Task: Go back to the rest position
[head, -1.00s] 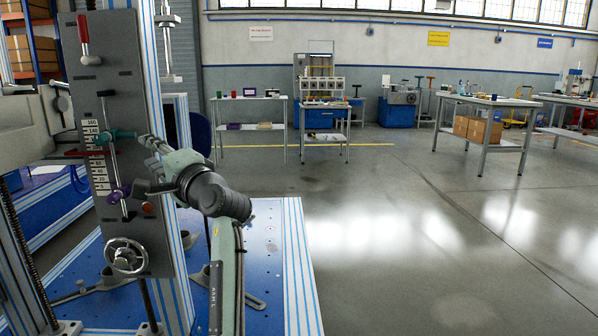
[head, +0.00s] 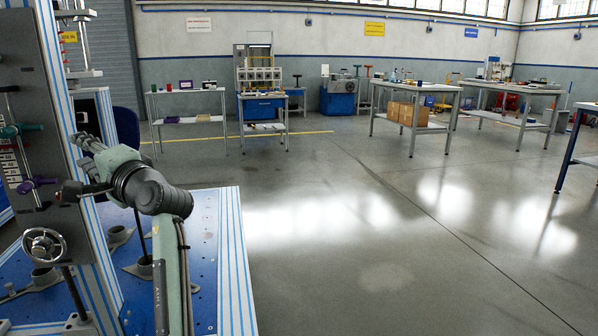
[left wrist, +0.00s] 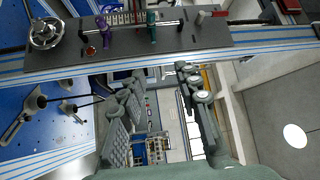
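My left gripper (head: 88,144) is at the left of the head view, beside the test machine's grey control panel (head: 22,100). In the left wrist view its two fingers (left wrist: 162,108) are spread apart with nothing between them. The panel carries a teal handle (head: 20,130), a purple handle (head: 36,184) and a handwheel (head: 45,246). The handwheel (left wrist: 45,34), purple handle (left wrist: 103,27) and teal handle (left wrist: 152,28) also show in the left wrist view, with the fingers clear of them. My right gripper is out of view.
The machine's blue base plate (head: 205,262) with its striped profile lies below my left arm. Open floor (head: 370,240) fills the middle and right. Workbenches (head: 186,90) stand along the back; one at right holds cardboard boxes (head: 407,113).

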